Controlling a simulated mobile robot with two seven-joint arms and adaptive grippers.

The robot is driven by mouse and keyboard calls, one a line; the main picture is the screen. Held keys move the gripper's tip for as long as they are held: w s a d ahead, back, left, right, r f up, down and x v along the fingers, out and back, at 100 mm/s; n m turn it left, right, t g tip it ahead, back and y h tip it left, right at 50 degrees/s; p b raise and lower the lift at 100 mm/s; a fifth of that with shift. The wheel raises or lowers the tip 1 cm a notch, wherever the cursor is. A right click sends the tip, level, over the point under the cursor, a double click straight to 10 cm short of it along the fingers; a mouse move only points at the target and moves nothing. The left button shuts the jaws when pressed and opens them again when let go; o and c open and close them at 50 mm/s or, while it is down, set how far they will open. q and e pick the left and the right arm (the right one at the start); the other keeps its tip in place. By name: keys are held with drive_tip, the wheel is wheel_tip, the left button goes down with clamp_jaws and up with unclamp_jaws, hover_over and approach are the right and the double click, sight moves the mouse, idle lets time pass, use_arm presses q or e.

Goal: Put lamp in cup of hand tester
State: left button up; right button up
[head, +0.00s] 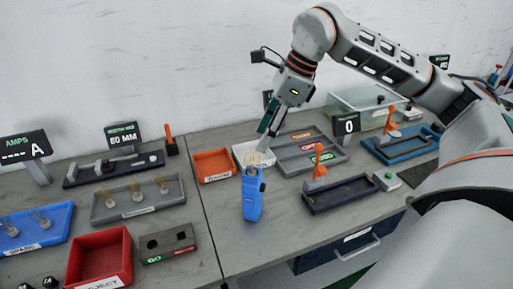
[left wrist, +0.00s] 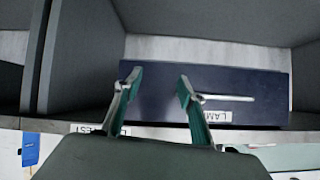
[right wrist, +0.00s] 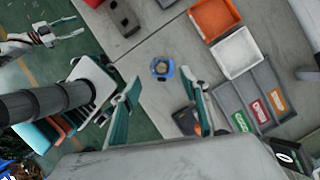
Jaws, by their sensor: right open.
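The blue hand tester (head: 252,198) stands upright on the bench near the middle in the head view.
Orange (head: 212,166) and white (head: 245,150) trays are behind the tester. A dark tray (head: 340,195) with an orange-handled tool is at right. A red reject bin (head: 98,258), a GO gauge block (head: 168,245) and a grey lamp tray (head: 138,199) are at left. Bare bench surrounds the tester.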

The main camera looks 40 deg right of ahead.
drive_tip(key=shift+v, duration=1.6)
